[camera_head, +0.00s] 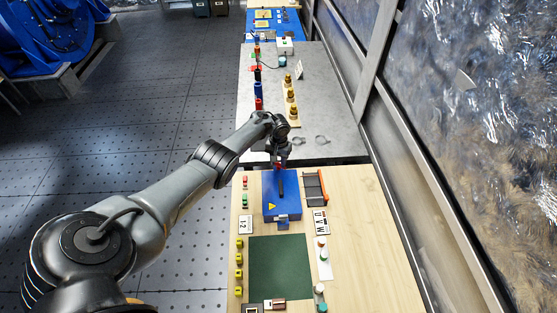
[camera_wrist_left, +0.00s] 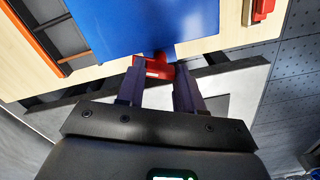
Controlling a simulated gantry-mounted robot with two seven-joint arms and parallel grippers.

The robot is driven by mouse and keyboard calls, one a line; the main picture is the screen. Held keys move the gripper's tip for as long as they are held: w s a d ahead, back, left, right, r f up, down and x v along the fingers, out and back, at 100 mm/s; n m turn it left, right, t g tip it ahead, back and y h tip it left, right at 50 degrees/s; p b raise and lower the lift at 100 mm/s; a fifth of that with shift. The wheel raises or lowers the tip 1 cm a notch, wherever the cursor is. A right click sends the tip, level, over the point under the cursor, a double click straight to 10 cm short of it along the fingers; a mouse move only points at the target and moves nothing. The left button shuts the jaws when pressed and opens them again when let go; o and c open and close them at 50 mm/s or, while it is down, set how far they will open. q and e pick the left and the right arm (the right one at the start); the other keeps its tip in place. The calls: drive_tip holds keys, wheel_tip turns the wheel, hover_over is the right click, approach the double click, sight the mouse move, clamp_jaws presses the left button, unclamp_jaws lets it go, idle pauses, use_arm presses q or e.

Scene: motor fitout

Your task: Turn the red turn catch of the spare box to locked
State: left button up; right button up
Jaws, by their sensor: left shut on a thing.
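The spare box is a blue box (camera_head: 270,190) with a dark handle on its lid and a yellow warning triangle, standing on the wooden bench. In the left wrist view its blue surface (camera_wrist_left: 140,25) fills the top middle. The red turn catch (camera_wrist_left: 155,67) sits at the box's edge, on its far side as seen from the head. My left gripper (camera_head: 280,163) is at that far edge. In the left wrist view my left gripper (camera_wrist_left: 159,73) is shut on the red catch, one finger on each side. The catch's exact angle is hard to read. My right gripper is out of view.
A black and orange tray (camera_head: 314,188) stands close to the right of the box. A green mat (camera_head: 280,265) lies nearer, with small blocks along its left. A grey table (camera_head: 320,110) beyond holds several brass-coloured parts (camera_head: 291,97) and bottles.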

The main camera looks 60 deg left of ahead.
use_arm(q)
drive_tip(key=m, duration=0.6)
drive_tip(key=shift+m+b, duration=0.3)
drive_tip(key=m+b, duration=0.1)
drive_tip(key=m, duration=0.3)
drive_tip(key=shift+m, duration=1.1)
drive_tip(key=shift+b, duration=0.3)
drive_tip(key=o, duration=1)
drive_tip(key=shift+o, duration=0.2)
